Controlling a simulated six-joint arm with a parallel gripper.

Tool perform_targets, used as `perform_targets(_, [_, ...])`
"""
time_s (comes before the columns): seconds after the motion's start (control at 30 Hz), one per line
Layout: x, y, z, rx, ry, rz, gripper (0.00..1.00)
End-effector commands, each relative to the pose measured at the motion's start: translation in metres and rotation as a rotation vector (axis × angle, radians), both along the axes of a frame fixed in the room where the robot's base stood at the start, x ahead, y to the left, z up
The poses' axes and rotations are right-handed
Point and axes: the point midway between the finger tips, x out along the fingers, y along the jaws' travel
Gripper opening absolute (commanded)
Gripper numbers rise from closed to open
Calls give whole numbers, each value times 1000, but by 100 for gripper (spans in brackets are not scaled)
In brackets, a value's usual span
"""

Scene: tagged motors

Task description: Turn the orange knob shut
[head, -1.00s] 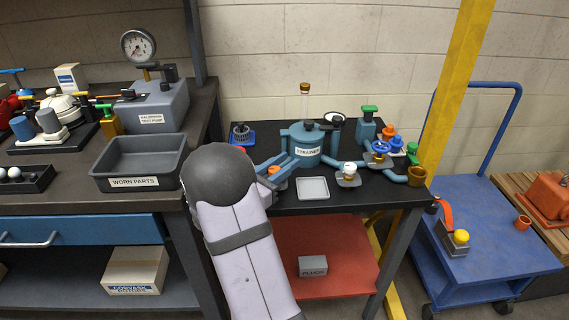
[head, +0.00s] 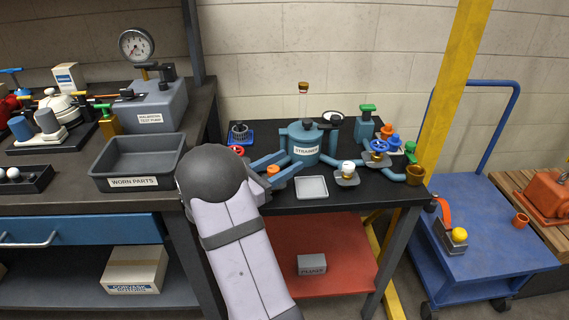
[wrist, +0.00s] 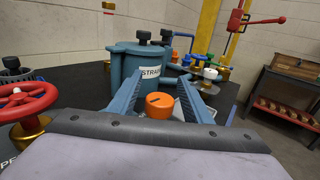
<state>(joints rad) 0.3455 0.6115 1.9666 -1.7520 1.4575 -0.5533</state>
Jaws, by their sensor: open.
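An orange knob (wrist: 159,106) with a dark slot on its face shows between the two blue-grey fingers of my gripper (wrist: 161,82) in the wrist view. In the head view the same knob (head: 273,170) sits low between the fingers of my gripper (head: 291,160), left of the blue strainer pot. The fingers are spread apart, with gaps to the knob on both sides. I cannot tell whether they are level with it or above it. Its base is mostly hidden by my gripper. Another orange knob (head: 388,132) stands among the valves at the right.
The strainer pot (head: 306,143) stands just beyond my fingertips. A red handwheel (wrist: 26,102) is close on the left. A shallow grey tray (head: 311,187) and a white knob (head: 347,168) are to the right.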

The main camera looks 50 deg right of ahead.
Motion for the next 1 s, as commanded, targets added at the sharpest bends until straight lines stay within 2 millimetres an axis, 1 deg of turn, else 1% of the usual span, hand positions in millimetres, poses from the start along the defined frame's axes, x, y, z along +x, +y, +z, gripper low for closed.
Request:
perform_targets(0.17, [0,0,13,0,-2,0,45])
perform_targets(0.27, [0,0,26,-1,-4,0,45])
perform_targets(0.5, [0,0,66,-2,-5,0,45])
perform_targets(0.7, [0,0,90,0,-3,0,45])
perform_targets(0.83, [0,0,97,1,-1,0,45])
perform_targets(1.0, [0,0,100,1,1,0,45])
